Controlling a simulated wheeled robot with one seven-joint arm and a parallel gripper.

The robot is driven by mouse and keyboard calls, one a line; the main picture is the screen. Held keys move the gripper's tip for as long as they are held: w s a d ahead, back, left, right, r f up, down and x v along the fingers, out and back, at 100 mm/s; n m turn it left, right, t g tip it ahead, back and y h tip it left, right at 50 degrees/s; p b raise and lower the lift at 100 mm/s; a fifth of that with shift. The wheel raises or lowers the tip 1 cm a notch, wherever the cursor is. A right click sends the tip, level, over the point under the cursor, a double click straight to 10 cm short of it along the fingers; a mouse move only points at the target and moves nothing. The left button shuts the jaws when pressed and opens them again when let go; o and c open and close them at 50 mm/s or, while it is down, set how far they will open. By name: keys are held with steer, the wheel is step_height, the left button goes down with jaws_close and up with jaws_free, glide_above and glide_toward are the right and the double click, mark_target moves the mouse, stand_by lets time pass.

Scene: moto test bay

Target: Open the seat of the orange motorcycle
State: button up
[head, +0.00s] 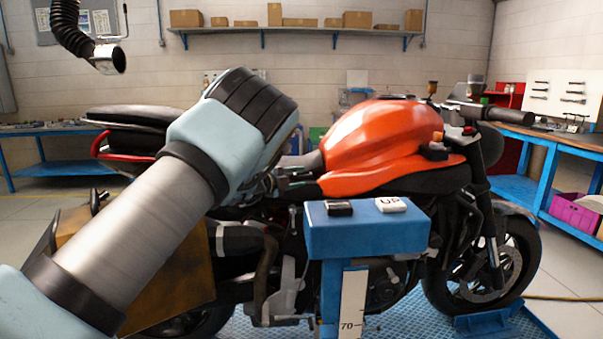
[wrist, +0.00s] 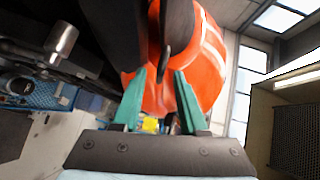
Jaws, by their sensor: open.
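The orange motorcycle (head: 385,145) stands side-on on a blue lift platform, its front wheel to the right. Its black rear seat (head: 125,117) shows at the left, above a red tail frame. The middle of the seat is mostly hidden behind my arm. My gripper (head: 285,180) is beside the motorcycle, by the rear of the orange tank. In the wrist view my gripper (wrist: 160,75) has its two green fingers apart. A thin dark piece (wrist: 165,65) shows between the fingertips, against the orange bodywork (wrist: 205,60). I cannot tell whether the fingers touch it.
A blue control post (head: 365,230) with a black button (head: 339,208) and a white "UP" button (head: 390,204) stands in front of the motorcycle. Blue benches stand left (head: 55,130) and right (head: 545,140). A black exhaust hose (head: 75,30) hangs at upper left.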

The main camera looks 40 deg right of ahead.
steer(key=shift+w+d+f, duration=0.1)
steer(key=shift+w+d, duration=0.05)
steer(key=shift+d, duration=0.8)
jaws_close()
stand_by(0.8)
